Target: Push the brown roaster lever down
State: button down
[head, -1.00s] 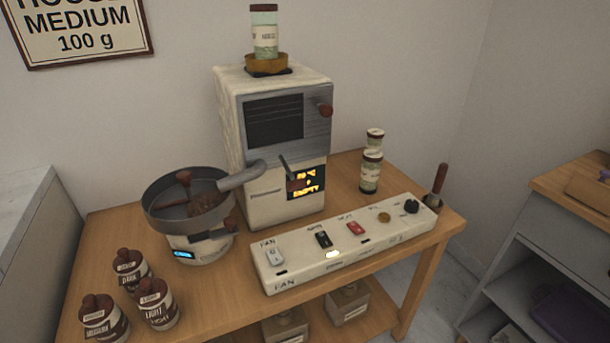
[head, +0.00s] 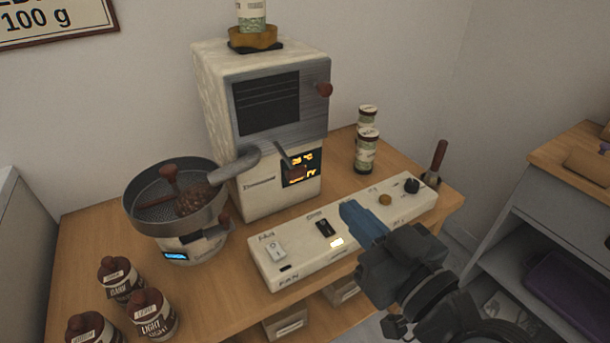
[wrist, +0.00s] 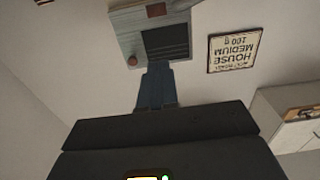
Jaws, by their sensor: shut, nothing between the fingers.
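The roaster (head: 222,105) is a cream box with a grey metal front, standing at the back of the wooden cart. A brown rounded lever end (head: 325,90) sticks out at the upper right of its front. It also shows left of my fingers in the wrist view (wrist: 132,60), which is upside down. My gripper (head: 350,208) has blue fingers, shut and empty. In the head view it is in front of and below the lever, over the switch panel, and apart from the lever. A thin dark handle (head: 283,152) sits lower on the roaster front.
The white switch panel (head: 300,262) lies along the front edge, partly covered by my gripper. A round cooling pan (head: 135,208) with beans stands left, near several brown-lidded jars (head: 122,278). A jar tops the roaster.

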jog(key=p, duration=0.2)
send_near(299, 176)
notch_tip(299, 176, up, 4)
jog(key=w+a, duration=0.2)
jog(key=w, duration=0.1)
jog(key=shift+w+a+f, duration=0.45)
jog(key=shift+w+f, duration=0.2)
jog(key=shift+w, duration=0.05)
jog(key=shift+w+a+f, duration=0.45)
jog(key=shift+w+f, duration=0.2)
jog(key=shift+f, duration=0.05)
jog(key=shift+f, duration=0.15)
jog(key=b, duration=0.2)
jog(key=f+b, duration=0.1)
jog(key=b, duration=0.1)
jog(key=shift+w+a+f+t+y, duration=0.1)
jog(key=shift+w+f+t+y, duration=0.05)
jog(key=shift+t+y, duration=0.15)
jog(key=b, duration=0.2)
jog(key=shift+f+b, duration=0.15)
jog(key=shift+b, duration=0.25)
jog(key=shift+w+f+t+b, duration=0.1)
jog(key=shift+t+b, duration=0.2)
jog(key=shift+b, duration=0.7)
jog(key=shift+a+r, duration=0.1)
jog(key=shift+r, duration=0.15)
